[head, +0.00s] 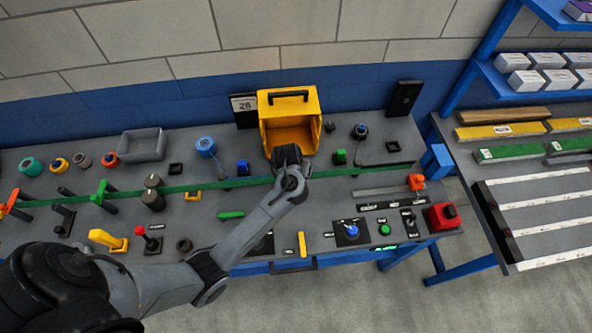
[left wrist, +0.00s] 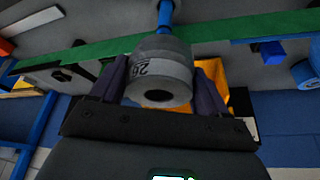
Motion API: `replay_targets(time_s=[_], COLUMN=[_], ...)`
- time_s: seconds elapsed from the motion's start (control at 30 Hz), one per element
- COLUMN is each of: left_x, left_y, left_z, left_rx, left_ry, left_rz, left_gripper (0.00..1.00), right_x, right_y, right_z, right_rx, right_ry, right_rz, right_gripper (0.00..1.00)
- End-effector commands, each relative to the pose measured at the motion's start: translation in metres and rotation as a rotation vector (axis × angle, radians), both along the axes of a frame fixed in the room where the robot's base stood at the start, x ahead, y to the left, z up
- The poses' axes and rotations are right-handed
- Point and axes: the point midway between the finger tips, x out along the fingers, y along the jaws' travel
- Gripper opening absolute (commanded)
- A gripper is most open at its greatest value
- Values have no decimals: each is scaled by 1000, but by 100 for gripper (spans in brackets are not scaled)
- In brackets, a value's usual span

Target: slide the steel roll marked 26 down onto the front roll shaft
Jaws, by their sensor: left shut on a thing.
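The steel roll marked 26 (left wrist: 160,70) is a grey cylinder with a dark bore facing the left wrist camera. My left gripper (left wrist: 165,88) is shut on it, one finger on each side. A blue rod (left wrist: 165,14) shows just beyond the roll in that view; I cannot tell whether it is the front roll shaft or whether it enters the bore. In the head view my left gripper (head: 289,160) is in front of the yellow housing (head: 311,115), over the green strip (head: 231,184). My arm hides the roll and the bench beneath. My right gripper is not in view.
A red button box (head: 443,216) is at the right. Another bench with strips stands further right.

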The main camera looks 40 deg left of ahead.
Motion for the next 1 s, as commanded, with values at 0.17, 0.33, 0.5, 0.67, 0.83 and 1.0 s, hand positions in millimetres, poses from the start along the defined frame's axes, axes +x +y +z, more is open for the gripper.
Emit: replay_targets(time_s=[0.17,0.33,0.5,0.67,0.83,1.0], left_x=[1,1,1,0,0,0], left_y=[0,0,0,0,0,0], left_z=[-4,-3,-3,-2,-2,-3], left_rx=[0,0,0,-1,-2,-1], left_ry=[-2,-2,-2,-1,-1,-2], left_rz=[1,1,1,1,2,1], left_gripper=[32,32,32,32,32,32], right_x=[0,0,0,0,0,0], right_y=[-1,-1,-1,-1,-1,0], right_z=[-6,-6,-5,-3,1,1], right_rx=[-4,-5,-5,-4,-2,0], right_ry=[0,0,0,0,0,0], right_rz=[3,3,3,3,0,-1], right_gripper=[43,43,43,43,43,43])
